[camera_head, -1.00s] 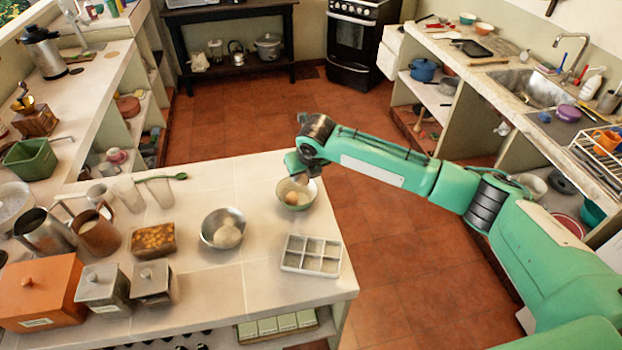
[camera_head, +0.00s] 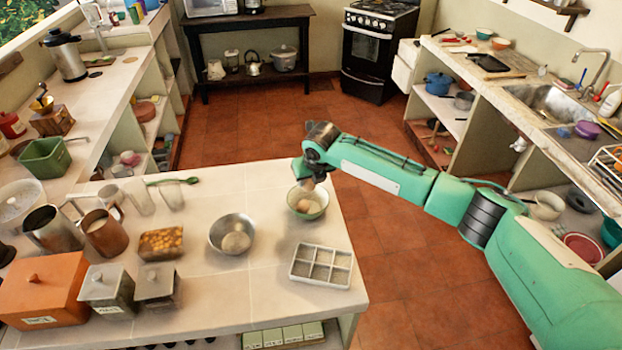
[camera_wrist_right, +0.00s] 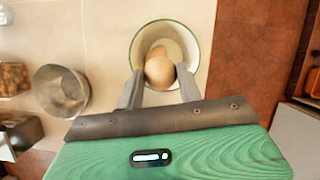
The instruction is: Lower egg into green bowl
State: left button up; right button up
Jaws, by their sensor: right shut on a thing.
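My right gripper (camera_head: 308,181) is low over the green bowl (camera_head: 316,214), which stands at the right far corner of the white counter. In the right wrist view its two fingers (camera_wrist_right: 160,76) are shut on a brown egg (camera_wrist_right: 160,72), one on each side. The egg is over the inside of the bowl (camera_wrist_right: 135,50); I cannot tell if it touches the bottom. A paler rounded shape (camera_wrist_right: 157,50), perhaps another egg, shows just beyond it in the bowl. My left gripper is not in view.
A metal bowl (camera_head: 219,227) with pale, egg-like contents stands left of the green bowl. A grey sectioned tray (camera_head: 321,266) lies in front. The counter's right edge is close to the green bowl.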

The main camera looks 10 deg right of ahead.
dwell(0.5)
jog(key=shift+f+b, duration=1.2)
jog(key=shift+f, duration=1.45)
jog(key=shift+f+b, duration=0.5)
jog(key=shift+f, duration=0.5)
jog(key=o, duration=0.7)
jog(key=shift+r, duration=0.1)
